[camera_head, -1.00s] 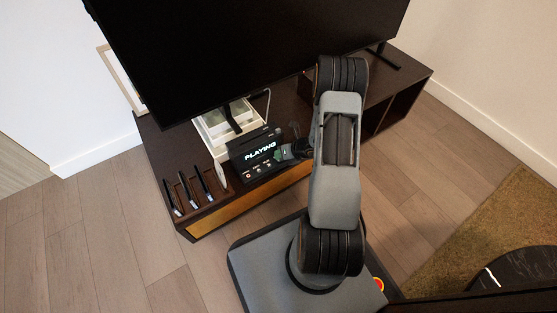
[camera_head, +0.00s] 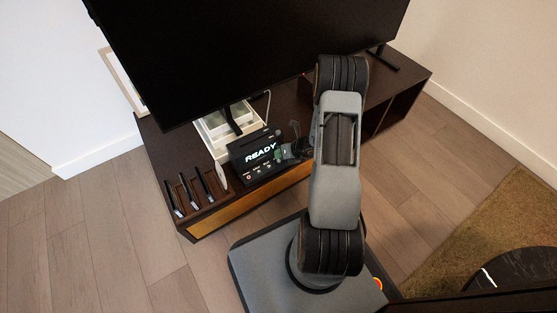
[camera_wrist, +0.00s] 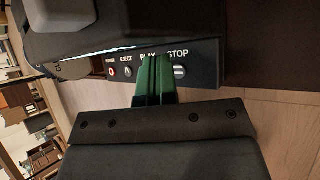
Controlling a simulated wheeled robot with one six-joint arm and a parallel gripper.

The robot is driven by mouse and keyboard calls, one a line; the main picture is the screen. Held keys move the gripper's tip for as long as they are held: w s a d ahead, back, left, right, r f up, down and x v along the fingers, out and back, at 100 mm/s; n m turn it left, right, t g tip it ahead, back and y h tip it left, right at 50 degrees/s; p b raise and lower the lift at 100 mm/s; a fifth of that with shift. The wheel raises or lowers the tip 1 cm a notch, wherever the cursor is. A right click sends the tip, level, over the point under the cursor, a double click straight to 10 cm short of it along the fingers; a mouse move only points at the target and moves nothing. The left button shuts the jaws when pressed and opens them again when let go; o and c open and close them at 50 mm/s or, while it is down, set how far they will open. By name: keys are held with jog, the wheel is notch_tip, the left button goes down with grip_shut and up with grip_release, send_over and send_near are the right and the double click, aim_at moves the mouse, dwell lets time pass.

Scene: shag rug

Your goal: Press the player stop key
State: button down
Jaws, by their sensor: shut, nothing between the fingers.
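The black player (camera_head: 258,158) sits on the dark TV cabinet in the head view, its display reading "READY". In the wrist view its front panel (camera_wrist: 204,75) carries keys labelled POWER, EJECT, PLAY and STOP. The stop key (camera_wrist: 180,71) shows just right of my fingertips. My gripper (camera_wrist: 154,66) is shut and empty, its green fingers in front of the panel below the PLAY label, hiding the play key. Whether the fingertips touch the panel, I cannot tell.
A large black TV (camera_head: 230,50) overhangs the cabinet (camera_head: 190,150) behind the player. A white box (camera_head: 213,130) stands behind and left of the player. A rack with several dark upright items (camera_head: 194,190) is at the left. Wood floor in front is clear.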

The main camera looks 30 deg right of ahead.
jog(key=shift+r, duration=0.1)
notch_tip(320, 180, up, 5)
jog(key=p, duration=0.4)
dwell(0.3)
dwell(0.8)
jog(key=s+a+r+n+g+p, duration=0.1)
jog(key=a+r+n+p, duration=0.35)
jog(key=r, duration=0.75)
jog(key=s+a+r+n+g+p, duration=0.2)
jog(key=r+n+p, duration=0.55)
jog(key=r, duration=0.35)
jog(key=s+a+r+n+g+p, duration=0.1)
jog(key=a+r+n+p, duration=0.4)
jog(key=r, duration=0.7)
jog(key=s+r+n+h+p, duration=0.2)
jog(key=s+r+n+p, duration=0.2)
jog(key=r, duration=0.6)
jog(key=s+r+n+h+p, duration=0.2)
jog(key=s+r+n+p, duration=0.2)
jog(key=r+n+p, duration=0.4)
jog(key=s+r+n+h+p, duration=0.2)
jog(key=s+r+n+p, duration=0.2)
jog(key=r, duration=0.7)
jog(key=d+n+p, duration=0.1)
jog(key=n+p, duration=0.1)
jog(key=n, duration=0.1)
jog(key=shift+s+r+n+t, duration=0.15)
jog(key=shift+r+n+t, duration=0.15)
jog(key=shift+n+t, duration=0.1)
